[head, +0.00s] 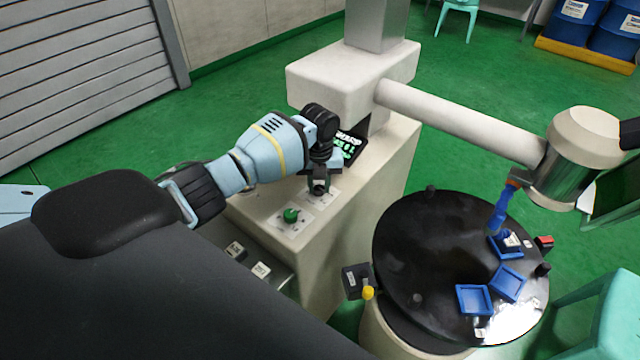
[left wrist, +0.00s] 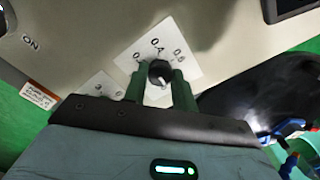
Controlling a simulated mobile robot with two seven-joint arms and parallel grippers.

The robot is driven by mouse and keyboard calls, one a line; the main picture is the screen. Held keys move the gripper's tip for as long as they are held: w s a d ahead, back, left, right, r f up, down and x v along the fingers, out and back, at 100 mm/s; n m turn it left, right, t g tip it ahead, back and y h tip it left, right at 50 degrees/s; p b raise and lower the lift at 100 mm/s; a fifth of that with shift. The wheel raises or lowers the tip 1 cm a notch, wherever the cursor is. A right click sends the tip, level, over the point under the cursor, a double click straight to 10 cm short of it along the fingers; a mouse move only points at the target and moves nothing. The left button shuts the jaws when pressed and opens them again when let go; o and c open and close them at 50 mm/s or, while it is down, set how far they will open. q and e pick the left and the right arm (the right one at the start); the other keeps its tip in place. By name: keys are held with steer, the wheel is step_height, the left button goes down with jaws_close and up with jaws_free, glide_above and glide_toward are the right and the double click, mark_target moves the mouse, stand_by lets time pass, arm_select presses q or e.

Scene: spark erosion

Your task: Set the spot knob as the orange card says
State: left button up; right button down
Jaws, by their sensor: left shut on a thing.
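My left gripper (head: 319,186) is over the machine's top panel in the head view. In the left wrist view my left gripper (left wrist: 158,80) has its two fingers shut on the sides of a black round knob (left wrist: 157,69). A pale pointer mark shows on the knob's lower side in that picture. The knob sits on a white scale plate (left wrist: 185,55) with several printed numbers, some partly covered by the fingers. In the head view the gripper hides the knob. My right gripper is not in view.
A green knob (head: 291,215) sits on its own plate nearer to me. A dark screen (head: 351,146) with green text stands behind the gripper. A black round table (head: 400,225) with blue trays (head: 474,300) is at right, below a white machine arm (head: 460,122).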

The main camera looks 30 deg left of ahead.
mark_target(319, 188)
arm_select(q)
steer(key=shift+m, duration=0.5)
steer(key=o, duration=1)
steer(key=shift+r, duration=3.9)
